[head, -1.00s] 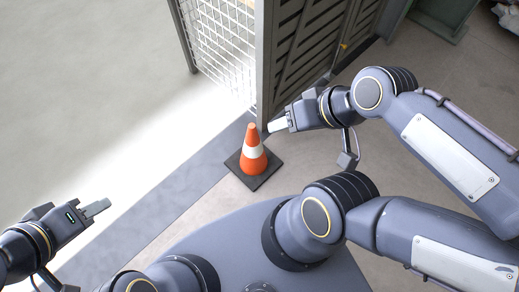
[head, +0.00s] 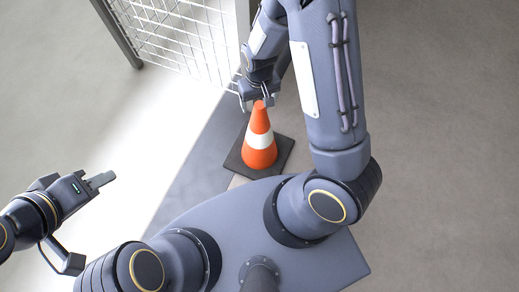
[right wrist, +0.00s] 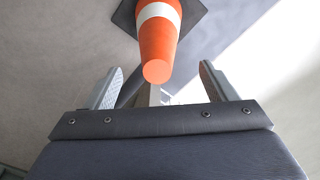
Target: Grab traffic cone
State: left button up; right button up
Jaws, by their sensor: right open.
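The orange traffic cone (head: 259,140) with a white band stands upright on its dark square base on the floor. In the head view my right gripper (head: 257,105) is at the cone's tip, coming from behind it. In the right wrist view the cone (right wrist: 157,42) points its tip toward the gap between the two fingers of my right gripper (right wrist: 157,88). The fingers are apart, with room on both sides of the tip, and grip nothing. My left gripper (head: 101,181) is away to the left over the floor, its fingers seen edge-on.
A white wire mesh panel (head: 180,35) in a grey frame stands behind the cone to the left. A dark floor strip (head: 200,165) runs beside the cone. The floor to the right (head: 440,120) is clear.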

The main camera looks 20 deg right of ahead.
aim_at(259, 111)
notch_tip(259, 111, down, 2)
jog(key=shift+f+b, duration=0.2)
jog(key=shift+b, duration=0.15)
jog(key=f+b, duration=0.1)
jog(key=f, duration=0.1)
jog(key=f+b, duration=0.2)
jog(key=f, duration=0.1)
jog(key=shift+w+d+f, duration=0.2)
jog(key=shift+w+f, duration=0.1)
jog(key=shift+r, duration=0.15)
grip_shut()
